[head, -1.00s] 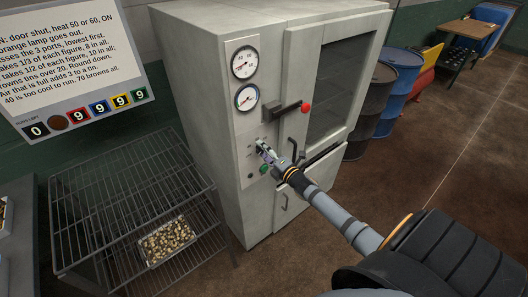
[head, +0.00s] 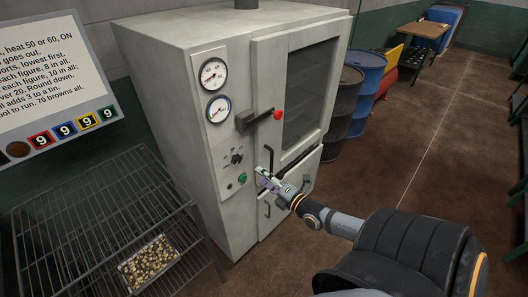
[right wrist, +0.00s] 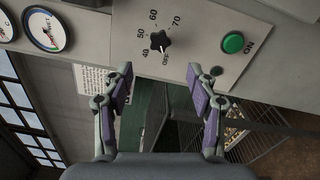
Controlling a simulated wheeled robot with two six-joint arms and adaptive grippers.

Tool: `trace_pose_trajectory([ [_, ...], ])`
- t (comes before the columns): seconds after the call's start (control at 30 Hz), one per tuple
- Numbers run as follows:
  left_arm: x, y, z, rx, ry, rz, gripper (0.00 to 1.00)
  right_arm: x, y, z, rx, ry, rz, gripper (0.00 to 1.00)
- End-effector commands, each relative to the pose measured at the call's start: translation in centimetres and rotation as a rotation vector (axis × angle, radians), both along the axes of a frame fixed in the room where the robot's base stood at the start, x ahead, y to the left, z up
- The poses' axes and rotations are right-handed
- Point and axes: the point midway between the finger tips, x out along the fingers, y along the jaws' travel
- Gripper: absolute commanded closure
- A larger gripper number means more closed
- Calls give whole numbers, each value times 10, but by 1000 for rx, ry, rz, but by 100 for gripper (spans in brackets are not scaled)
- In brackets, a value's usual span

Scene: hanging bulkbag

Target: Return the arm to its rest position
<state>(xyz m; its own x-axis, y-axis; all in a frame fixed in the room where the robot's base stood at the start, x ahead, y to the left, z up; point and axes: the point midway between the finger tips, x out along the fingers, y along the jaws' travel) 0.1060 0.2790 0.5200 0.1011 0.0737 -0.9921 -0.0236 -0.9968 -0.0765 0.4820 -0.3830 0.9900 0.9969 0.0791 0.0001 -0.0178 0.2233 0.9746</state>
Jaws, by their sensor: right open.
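My right gripper (head: 264,179) is open and empty. In the head view it appears just right of the control panel on the grey oven cabinet (head: 185,120). The right wrist view shows its two purple-padded fingers (right wrist: 160,88) spread apart, with nothing between them. The black heat dial (right wrist: 161,42) is beyond the fingertips and apart from them. The dial also shows uncovered in the head view (head: 237,159). The green ON button (right wrist: 233,43) is beside it. My right arm reaches in from the lower right. My left gripper is not in view.
The cabinet door handle with a red knob (head: 277,115) juts out above the gripper. A wire rack (head: 110,190) holding a tray of nuts (head: 150,262) stands left. Drums (head: 345,100) stand behind on the right.

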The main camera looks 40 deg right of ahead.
Motion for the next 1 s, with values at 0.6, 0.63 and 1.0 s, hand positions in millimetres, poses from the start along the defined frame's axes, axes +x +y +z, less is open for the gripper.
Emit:
trace_pose_trajectory([
  [0.6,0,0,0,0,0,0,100,-3,-7,-15,31,32,-18,42],
  [0.63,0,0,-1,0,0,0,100,-5,-11,-26,55,55,-31,42],
  [1.0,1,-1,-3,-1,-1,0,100,-131,-44,-297,747,618,-510,42],
])
